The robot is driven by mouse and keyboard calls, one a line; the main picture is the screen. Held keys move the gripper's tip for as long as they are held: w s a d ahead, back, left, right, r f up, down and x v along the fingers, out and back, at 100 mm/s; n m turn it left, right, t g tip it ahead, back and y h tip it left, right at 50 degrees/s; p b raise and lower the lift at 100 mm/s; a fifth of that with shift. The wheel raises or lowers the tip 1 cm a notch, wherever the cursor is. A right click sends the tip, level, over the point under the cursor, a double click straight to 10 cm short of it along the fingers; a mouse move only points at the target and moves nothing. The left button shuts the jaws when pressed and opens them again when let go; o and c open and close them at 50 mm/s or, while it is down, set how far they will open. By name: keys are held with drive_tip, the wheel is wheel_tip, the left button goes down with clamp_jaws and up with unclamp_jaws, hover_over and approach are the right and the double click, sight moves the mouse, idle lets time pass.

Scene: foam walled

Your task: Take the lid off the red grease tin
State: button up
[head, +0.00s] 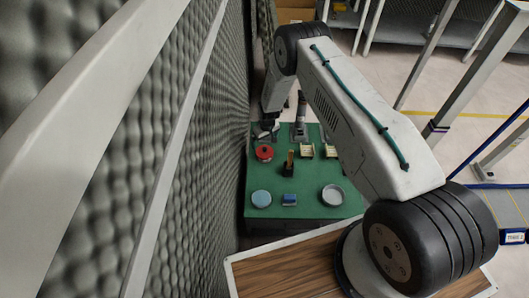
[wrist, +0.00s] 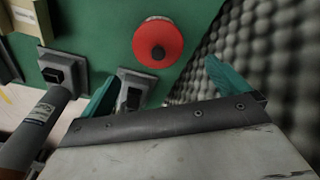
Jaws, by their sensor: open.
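The red grease tin (head: 264,153) stands at the far left of the green table in the head view. In the wrist view its round red lid (wrist: 172,34) with a dark central knob is seen from above, and a pale rim shows behind it. The lid appears to be on the tin. My gripper (head: 266,131) is just behind the tin in the head view. In the wrist view the teal fingers of my gripper (wrist: 162,70) are spread apart and empty, with the lid beyond the gap between them. I see no contact with the lid.
The green table (head: 265,178) also holds a blue round tin (head: 261,199), a blue block (head: 289,200), a grey round dish (head: 332,195), a dark holder with a brown piece (head: 289,168) and a cream box (head: 306,151). A grey foam wall (head: 205,150) runs close along the left.

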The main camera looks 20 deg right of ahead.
sight(265, 148)
drive_tip(key=f, duration=0.7)
drive_tip(key=shift+w+f, duration=0.2)
drive_tip(key=shift+w, duration=0.05)
drive_tip(key=c, duration=0.9)
